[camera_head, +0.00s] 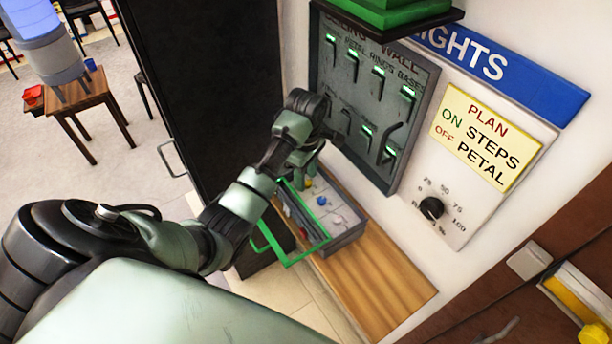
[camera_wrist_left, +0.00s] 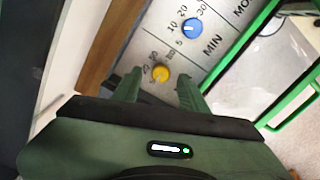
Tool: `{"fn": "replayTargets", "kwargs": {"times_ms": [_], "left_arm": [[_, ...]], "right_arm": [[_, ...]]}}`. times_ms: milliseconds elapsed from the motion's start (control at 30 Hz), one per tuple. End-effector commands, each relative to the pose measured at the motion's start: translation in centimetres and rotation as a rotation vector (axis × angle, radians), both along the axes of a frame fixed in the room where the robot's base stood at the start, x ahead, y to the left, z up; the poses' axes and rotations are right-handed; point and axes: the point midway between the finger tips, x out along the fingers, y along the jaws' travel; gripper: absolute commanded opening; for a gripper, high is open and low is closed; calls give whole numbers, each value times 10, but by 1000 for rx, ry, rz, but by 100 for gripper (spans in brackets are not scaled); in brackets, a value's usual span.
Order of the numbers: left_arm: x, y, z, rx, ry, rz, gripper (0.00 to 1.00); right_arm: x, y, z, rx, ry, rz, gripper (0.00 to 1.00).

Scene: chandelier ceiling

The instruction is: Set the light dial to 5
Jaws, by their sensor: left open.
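A black dial (camera_head: 432,208) sits on the white wall plate under the LIGHTS sign, with a percent scale up to 100 around it. Its pointer is too small to read. A grey control box (camera_head: 347,232) with small coloured knobs stands on the wooden shelf. My left gripper (camera_head: 306,168) is over this box, pointing down, left of the black dial. In the left wrist view my open fingers (camera_wrist_left: 158,88) are on either side of a yellow knob (camera_wrist_left: 161,73) with a numbered scale. I cannot tell whether they touch it. A blue knob (camera_wrist_left: 192,28), marked 5 to 30 and MIN, is beyond.
The box's green-framed lid (camera_head: 290,258) stands open beside my forearm. A grey switch panel (camera_head: 362,95) is on the wall behind my gripper. The wooden shelf (camera_head: 385,290) is bare on the right. A black door (camera_head: 215,90) stands at left.

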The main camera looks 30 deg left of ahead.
Motion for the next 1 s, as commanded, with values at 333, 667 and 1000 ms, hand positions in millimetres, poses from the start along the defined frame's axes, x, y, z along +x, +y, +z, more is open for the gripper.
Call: {"fn": "replayTargets", "kwargs": {"times_ms": [333,667,1000], "left_arm": [[2,3,58,8,-8,-1,43],[0,1,75,2,-2,1,43],[0,1,74,0,-2,1,43]], "right_arm": [[0,0,1,1,0,-1,100],[0,0,1,0,0,-1,100],[0,0,1,0,0,-1,100]]}}
